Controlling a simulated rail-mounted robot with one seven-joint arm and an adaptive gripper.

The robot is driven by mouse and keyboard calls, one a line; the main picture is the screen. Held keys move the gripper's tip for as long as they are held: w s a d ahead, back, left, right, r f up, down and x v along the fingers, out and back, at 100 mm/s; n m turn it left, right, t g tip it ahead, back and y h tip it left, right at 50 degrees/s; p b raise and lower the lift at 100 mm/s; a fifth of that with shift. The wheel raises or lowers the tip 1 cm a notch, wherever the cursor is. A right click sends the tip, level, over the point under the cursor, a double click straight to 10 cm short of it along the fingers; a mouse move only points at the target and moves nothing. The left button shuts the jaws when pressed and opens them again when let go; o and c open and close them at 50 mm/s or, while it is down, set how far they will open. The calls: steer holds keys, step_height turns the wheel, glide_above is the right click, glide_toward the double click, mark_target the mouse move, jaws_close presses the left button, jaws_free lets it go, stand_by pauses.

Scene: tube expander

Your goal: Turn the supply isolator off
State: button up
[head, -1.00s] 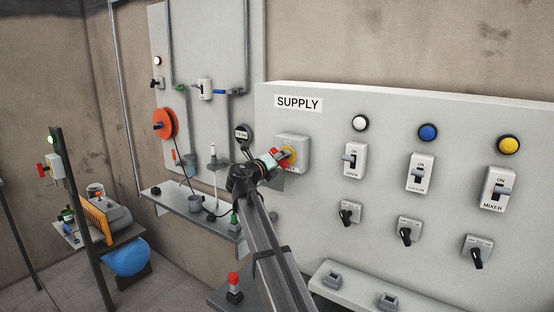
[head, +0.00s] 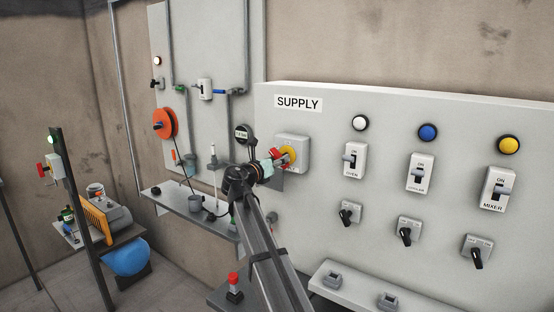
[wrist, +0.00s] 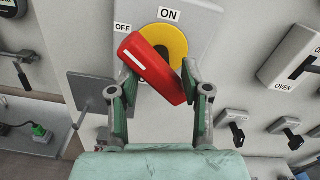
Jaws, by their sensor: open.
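The supply isolator (head: 305,142) is a grey box under the SUPPLY sign on the panel. It has a yellow disc (wrist: 188,42) and a red handle (wrist: 150,70) with a white mark. In the wrist view the ON label is at the top and the OFF label at upper left. The handle slants from upper left to lower right, its white-marked end on the OFF label's side. My gripper (wrist: 158,78) is open, with one finger on each side of the handle. It also shows in the head view (head: 275,163). I cannot tell whether the fingers touch the handle.
To the right are switches labelled OVEN (head: 354,158), COOLER (head: 420,174) and MIXER (head: 497,189), with lamps above and black rotary knobs below. A shelf (head: 190,212) with small items is at left. A red-topped button post (head: 234,287) stands below my arm.

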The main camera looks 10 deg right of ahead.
steer(key=shift+m, duration=0.3)
steer(key=shift+w+d, duration=0.1)
steer(key=shift+x, duration=1.65)
